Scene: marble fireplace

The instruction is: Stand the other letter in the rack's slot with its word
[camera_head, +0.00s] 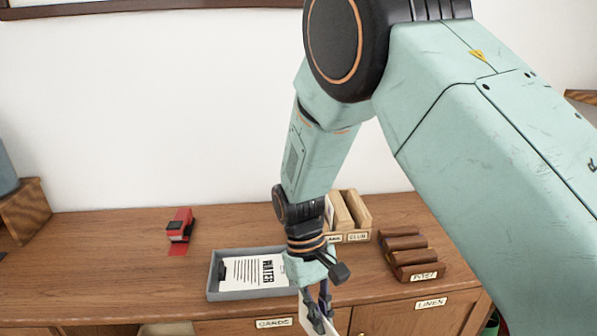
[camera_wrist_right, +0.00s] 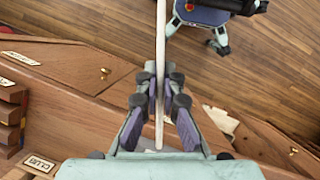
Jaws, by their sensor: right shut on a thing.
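My right gripper (camera_head: 318,312) is shut on a thin white letter (camera_head: 342,321), held in front of the sideboard's front edge. In the right wrist view the letter (camera_wrist_right: 160,70) is edge-on and upright between the fingers of the right gripper (camera_wrist_right: 160,100); its word cannot be read. A light wooden rack (camera_head: 360,212) stands at the back, behind my right forearm, with a "CLUB" label and another partly hidden label. Something white shows at its left side, partly covered by my arm. A grey tray (camera_head: 213,290) holds a sheet headed "WATER" (camera_head: 250,272). My left gripper is not in view.
A dark brown slotted block (camera_head: 408,250) with a label stands right of the rack. A red stapler-like object (camera_head: 180,225) sits at the back left. Drawers labelled "CARDS" (camera_head: 273,323) and "LINEN" (camera_head: 431,303) are below the top. The top's left part is mostly clear.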

